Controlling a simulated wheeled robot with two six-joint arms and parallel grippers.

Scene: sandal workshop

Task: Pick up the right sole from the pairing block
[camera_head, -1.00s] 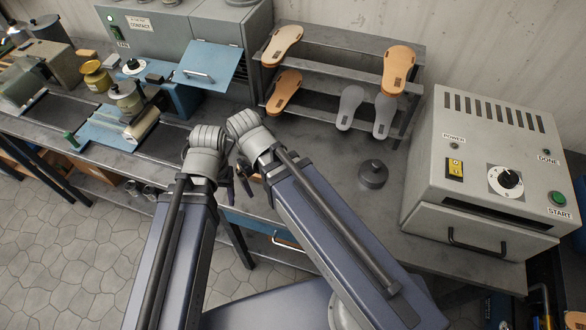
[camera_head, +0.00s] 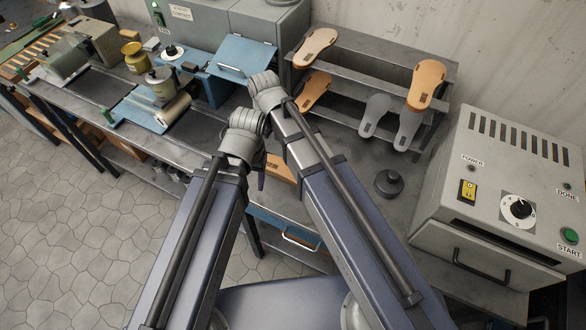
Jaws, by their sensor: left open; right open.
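An orange-tan sole-like piece (camera_head: 281,168) lies on the bench between my two forearms, partly covered by them. I cannot make out the pairing block or tell a right sole from a left one there. My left gripper (camera_head: 262,179) points down just left of the tan piece; a dark finger shows below the grey wrist. It is open, and I see nothing in it. My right gripper (camera_head: 286,104) is higher in the picture, largely hidden behind its wrist and arm. It is open, with no held object visible.
A metal rack (camera_head: 375,62) at the back holds tan and grey soles. A dark round knob-like weight (camera_head: 389,183) stands on the bench. A grey machine (camera_head: 510,180) is at right; a blue press (camera_head: 150,112) is at left.

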